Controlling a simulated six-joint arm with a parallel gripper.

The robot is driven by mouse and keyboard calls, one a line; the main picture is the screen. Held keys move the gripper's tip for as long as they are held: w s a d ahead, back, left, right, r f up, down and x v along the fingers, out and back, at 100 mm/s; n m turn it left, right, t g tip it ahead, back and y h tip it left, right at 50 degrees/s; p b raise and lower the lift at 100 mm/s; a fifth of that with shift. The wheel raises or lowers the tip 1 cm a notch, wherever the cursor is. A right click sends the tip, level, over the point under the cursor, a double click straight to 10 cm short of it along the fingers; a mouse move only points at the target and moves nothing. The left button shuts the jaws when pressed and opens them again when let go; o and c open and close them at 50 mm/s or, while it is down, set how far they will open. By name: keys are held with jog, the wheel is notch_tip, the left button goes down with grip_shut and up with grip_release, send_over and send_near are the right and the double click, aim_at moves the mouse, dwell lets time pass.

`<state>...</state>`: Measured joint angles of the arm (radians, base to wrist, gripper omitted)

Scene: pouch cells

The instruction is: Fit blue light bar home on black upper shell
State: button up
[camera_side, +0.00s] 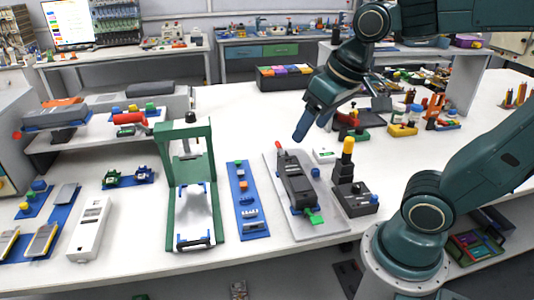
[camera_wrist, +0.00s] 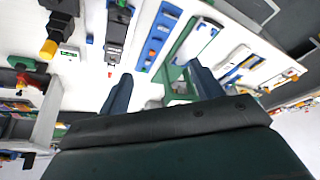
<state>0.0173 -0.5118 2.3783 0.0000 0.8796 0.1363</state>
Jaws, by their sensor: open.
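The black upper shell (camera_side: 297,182) appears as the long dark housing on a grey plate (camera_side: 277,190), with a red tip at its far end and a green piece at its near end. It also shows at the top of the wrist view (camera_wrist: 117,22). Several small blue parts (camera_side: 246,198) lie on a blue strip tray (camera_side: 256,234) left of the plate; I cannot tell which is the blue light bar. A blue piece (camera_side: 315,172) sits at the shell's right side. My gripper (camera_side: 302,136) is open and empty, raised above the table behind the shell; its spread fingers show in the wrist view (camera_wrist: 160,84).
A green press frame (camera_side: 173,195) stands left of the tray. A black box with a yellow-topped post (camera_side: 355,198) stands right of the plate. A small white box (camera_side: 324,156) lies behind it. The table behind the tray is mostly clear.

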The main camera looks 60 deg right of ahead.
jog(key=w+d+f+m+g, duration=0.2)
jog(key=w+f+m+g, duration=0.3)
jog(key=w, duration=0.7)
jog(key=m, duration=0.2)
send_over(246, 198)
notch_tip(246, 198, down, 11)
jog(key=shift+w+f, duration=0.15)
jog(key=shift+f, duration=0.35)
jog(key=shift+f, duration=4.3)
jog(key=shift+f, duration=0.1)
jog(key=shift+d+f, duration=0.15)
jog(key=shift+f, duration=2.3)
